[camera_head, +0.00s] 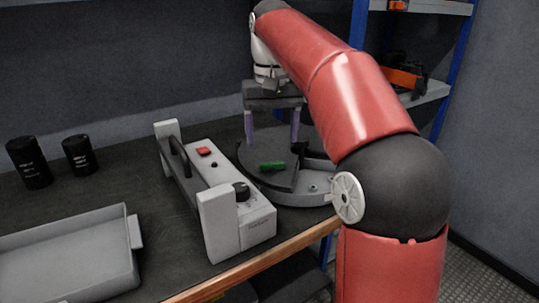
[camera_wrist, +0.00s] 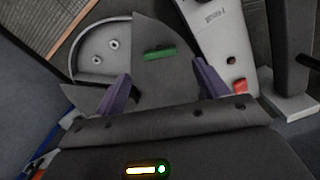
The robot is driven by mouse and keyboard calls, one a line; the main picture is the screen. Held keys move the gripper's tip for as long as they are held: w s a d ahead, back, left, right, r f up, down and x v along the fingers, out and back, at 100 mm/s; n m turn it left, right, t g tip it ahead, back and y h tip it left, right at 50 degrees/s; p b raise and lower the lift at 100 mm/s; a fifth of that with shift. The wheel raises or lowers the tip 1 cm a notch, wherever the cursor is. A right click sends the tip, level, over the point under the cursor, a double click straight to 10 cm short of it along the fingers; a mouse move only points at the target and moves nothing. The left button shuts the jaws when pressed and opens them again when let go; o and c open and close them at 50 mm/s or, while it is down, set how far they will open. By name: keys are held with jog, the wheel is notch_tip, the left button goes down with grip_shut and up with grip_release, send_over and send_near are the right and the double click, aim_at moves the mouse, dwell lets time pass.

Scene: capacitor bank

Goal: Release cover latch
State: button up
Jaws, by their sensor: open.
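A green latch piece (camera_head: 272,166) lies on the dark cover (camera_head: 256,149) of a round grey housing (camera_head: 302,198) on the bench. In the wrist view the green latch (camera_wrist: 160,52) sits on the dark cover (camera_wrist: 165,85), beyond and between my fingers. My gripper (camera_head: 271,128) is above the far part of the cover, with its purple fingers pointing down. The wrist view shows my gripper (camera_wrist: 162,86) open, with nothing between the fingers. Whether the fingertips touch the cover I cannot tell.
A grey device (camera_head: 214,185) with a black handle, red switch and knob stands close to the housing's left. Two black cylinders (camera_head: 54,159) stand at the far left. A grey tray (camera_head: 70,258) lies at the front left. Blue shelving (camera_head: 446,68) stands behind my arm.

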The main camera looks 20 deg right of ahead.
aim_at(272, 163)
notch_tip(272, 163, down, 6)
jog(key=shift+f+b, duration=0.1)
jog(key=shift+b, duration=0.6)
jog(key=shift+c, duration=0.3)
